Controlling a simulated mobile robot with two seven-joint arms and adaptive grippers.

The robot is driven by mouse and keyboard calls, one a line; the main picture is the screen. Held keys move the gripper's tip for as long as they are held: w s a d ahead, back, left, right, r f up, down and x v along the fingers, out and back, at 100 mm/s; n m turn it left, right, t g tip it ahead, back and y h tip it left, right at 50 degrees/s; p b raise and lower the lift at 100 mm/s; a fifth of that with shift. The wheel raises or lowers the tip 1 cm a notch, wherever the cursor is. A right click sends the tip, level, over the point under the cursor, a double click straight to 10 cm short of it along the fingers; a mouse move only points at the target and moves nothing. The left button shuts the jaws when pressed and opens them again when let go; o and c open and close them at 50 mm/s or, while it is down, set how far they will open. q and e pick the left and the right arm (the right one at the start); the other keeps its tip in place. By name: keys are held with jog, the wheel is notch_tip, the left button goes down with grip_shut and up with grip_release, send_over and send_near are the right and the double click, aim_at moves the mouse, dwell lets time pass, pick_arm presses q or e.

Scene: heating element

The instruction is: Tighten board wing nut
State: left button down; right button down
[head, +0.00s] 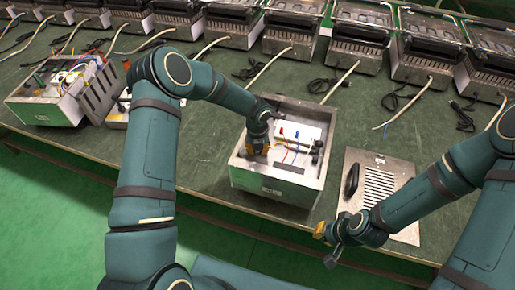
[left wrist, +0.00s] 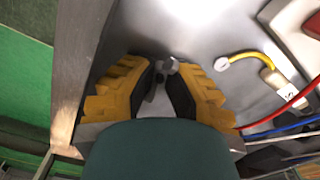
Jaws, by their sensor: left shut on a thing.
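The open metal box (head: 270,187) stands in the middle of the table in the head view. My left gripper (head: 257,147) reaches down into its left part. In the left wrist view my left gripper (left wrist: 165,82) has its yellow, black-lined fingers on both sides of a small grey metal wing nut (left wrist: 168,66), shut on it near the box floor. The fingers hide part of the nut. My right gripper (head: 326,240) hangs over the table's front edge, right of the box. Its finger gap does not show clearly.
A slotted metal panel with a black handle (head: 380,188) lies right of the box. Wires (left wrist: 285,110) run near the left gripper. Another open box (head: 45,110) stands at far left. Several heaters (head: 357,42) line the back, with loose cables before them.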

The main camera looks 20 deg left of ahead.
pick_arm(q)
jog(key=shift+m, duration=1.1)
jog(key=c, duration=0.9)
grip_release()
jog(key=shift+r, duration=0.1)
notch_tip(320, 180, up, 12)
jog(key=shift+f, duration=0.1)
